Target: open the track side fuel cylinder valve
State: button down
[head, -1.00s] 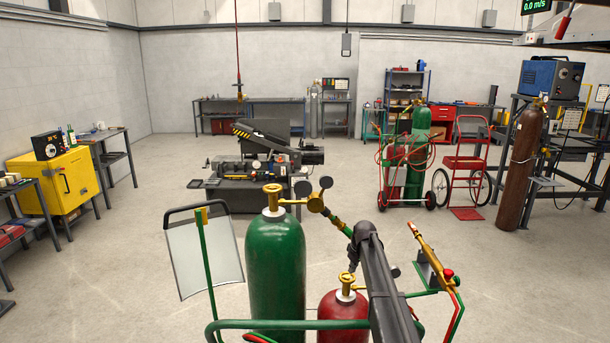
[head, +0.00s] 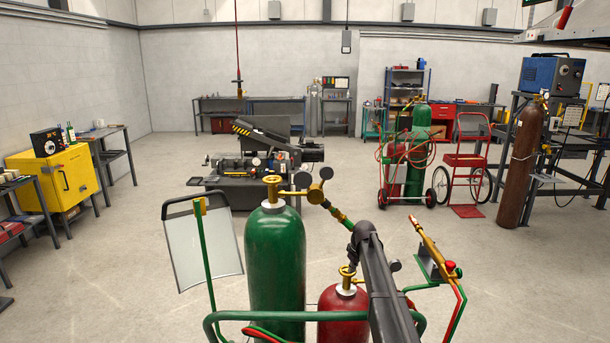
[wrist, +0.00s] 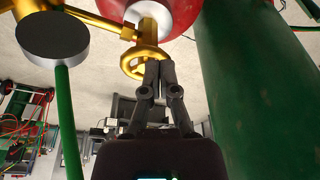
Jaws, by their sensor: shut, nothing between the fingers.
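A red cylinder (head: 343,309) with a gold handwheel (head: 347,272) on top stands in a green-framed cart, right of a tall green cylinder (head: 275,265) with its own gold valve (head: 273,185). In the wrist view the red cylinder (wrist: 185,8) is at the top, its gold handwheel (wrist: 145,60) below it. My gripper (wrist: 159,64) is shut and empty, its fingertips overlapping the handwheel's right edge there. I cannot tell whether they touch it. The head view does not show the fingertips clearly. The wheel's turn state cannot be told.
The green cylinder (wrist: 245,90) fills the wrist view's right side. A round grey gauge (wrist: 53,35) is at upper left. A gold torch (head: 428,238) stands at the cart's right. Another cart (head: 405,170) with cylinders is behind. Open floor surrounds the near cart.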

jog(key=shift+s+d+b+x, duration=0.1)
jog(key=shift+s+b+x, duration=0.1)
jog(key=shift+b+x, duration=0.65)
jog(key=shift+s+d+b+x, duration=0.1)
jog(key=shift+s+b+x, duration=0.1)
jog(key=shift+b+x, duration=0.65)
jog(key=shift+f, duration=0.25)
jog(key=shift+w, duration=0.4)
jog(key=shift+w+d, duration=0.2)
jog(key=shift+d, duration=0.3)
jog(key=shift+w+d, duration=0.2)
jog(key=shift+d, duration=0.3)
jog(key=shift+w+d, duration=0.55)
dwell(0.7)
jog(key=shift+s+d, duration=0.3)
dwell(0.4)
jog(key=w+p+v, duration=0.1)
jog(key=p+v, duration=0.5)
jog(key=shift+a, duration=0.35)
jog(key=shift+w+r, duration=0.1)
jog(key=shift+r, duration=0.05)
